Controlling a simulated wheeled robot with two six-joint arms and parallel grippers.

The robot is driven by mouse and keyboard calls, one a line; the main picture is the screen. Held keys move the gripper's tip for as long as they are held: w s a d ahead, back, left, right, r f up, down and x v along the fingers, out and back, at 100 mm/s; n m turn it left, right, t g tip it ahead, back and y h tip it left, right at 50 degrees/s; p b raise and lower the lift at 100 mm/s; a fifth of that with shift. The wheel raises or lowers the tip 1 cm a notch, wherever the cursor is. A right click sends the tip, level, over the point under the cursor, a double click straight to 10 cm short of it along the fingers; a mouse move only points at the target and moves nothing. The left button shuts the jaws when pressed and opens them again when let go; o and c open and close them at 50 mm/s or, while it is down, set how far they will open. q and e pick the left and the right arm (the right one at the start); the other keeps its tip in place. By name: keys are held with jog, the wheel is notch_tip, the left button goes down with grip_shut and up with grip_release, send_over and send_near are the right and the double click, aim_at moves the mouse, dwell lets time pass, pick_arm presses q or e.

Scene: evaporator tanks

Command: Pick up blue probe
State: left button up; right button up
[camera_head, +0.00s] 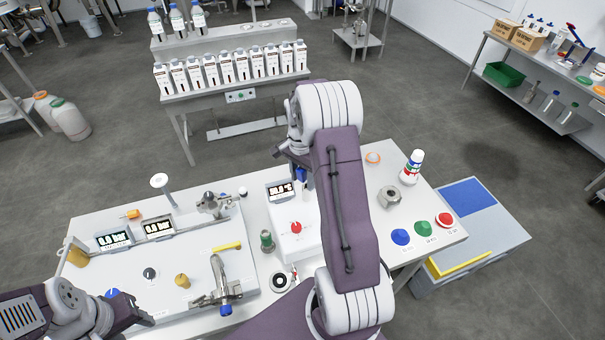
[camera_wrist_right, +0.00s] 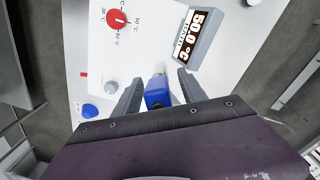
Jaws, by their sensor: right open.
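The blue probe (camera_wrist_right: 157,96) stands on the white control box (camera_head: 292,243), its blue handle toward the wrist camera and a paler part at its far end. My right gripper (camera_wrist_right: 159,88) is open, with one dark finger on each side of the probe. In the right wrist view, gaps show between the handle and both fingers. In the head view the probe (camera_head: 302,174) is a small blue patch beside my right arm, partly hidden. My left gripper (camera_head: 132,312) is at the lower left; its jaws are not clear.
A temperature display (camera_head: 280,191) and a red knob (camera_head: 296,227) sit close to the probe. Left of them is a panel with gauges (camera_head: 114,239) and a metal tap (camera_head: 220,278). Blue, green and red buttons (camera_head: 424,229) lie at the right. A bottle rack (camera_head: 235,72) stands behind.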

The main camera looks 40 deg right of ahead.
jog(key=shift+s, duration=0.1)
grip_shut()
dwell(1.2)
